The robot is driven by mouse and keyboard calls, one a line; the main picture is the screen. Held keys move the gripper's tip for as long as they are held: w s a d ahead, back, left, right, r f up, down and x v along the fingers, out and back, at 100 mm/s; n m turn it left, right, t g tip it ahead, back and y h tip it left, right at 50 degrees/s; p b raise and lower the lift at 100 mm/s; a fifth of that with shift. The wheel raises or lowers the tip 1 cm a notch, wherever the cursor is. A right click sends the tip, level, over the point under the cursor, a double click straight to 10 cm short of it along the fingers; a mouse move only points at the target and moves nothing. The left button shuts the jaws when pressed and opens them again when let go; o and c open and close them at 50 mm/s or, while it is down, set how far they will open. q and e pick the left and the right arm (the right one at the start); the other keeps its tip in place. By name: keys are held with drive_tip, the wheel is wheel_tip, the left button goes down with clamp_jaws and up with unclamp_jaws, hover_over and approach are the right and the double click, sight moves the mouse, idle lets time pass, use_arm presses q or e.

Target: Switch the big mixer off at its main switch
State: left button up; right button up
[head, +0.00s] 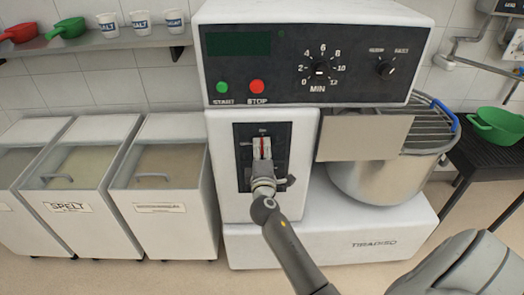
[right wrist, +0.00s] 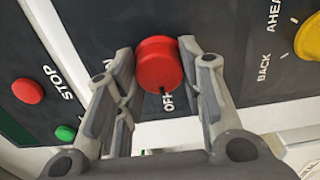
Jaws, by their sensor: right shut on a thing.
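The big mixer (head: 320,18) stands in the middle of the head view. Its main switch, a round red knob (right wrist: 160,64), sits on a dark plate (head: 242,133) on the mixer's column. My right gripper (head: 262,148) is at this plate, shut on the red knob, with one finger on each side of it in the right wrist view. A small black mark on the knob's edge is toward the word OFF (right wrist: 167,102). The other label by the knob is mostly hidden by a finger. My left gripper is not in view.
A yellow knob (right wrist: 309,38) marked AHEAD and BACK is beside the switch. The red STOP button (head: 257,86) and green START button (head: 222,88) are above the plate. The steel bowl (head: 375,182) is right of the column. Flour bins (head: 165,222) stand on the left.

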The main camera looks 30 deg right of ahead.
drive_tip(key=shift+c, duration=0.2)
drive_tip(key=o, duration=1)
drive_tip(key=shift+a, duration=0.1)
drive_tip(key=shift+o, duration=0.2)
drive_tip(key=v, duration=1.2)
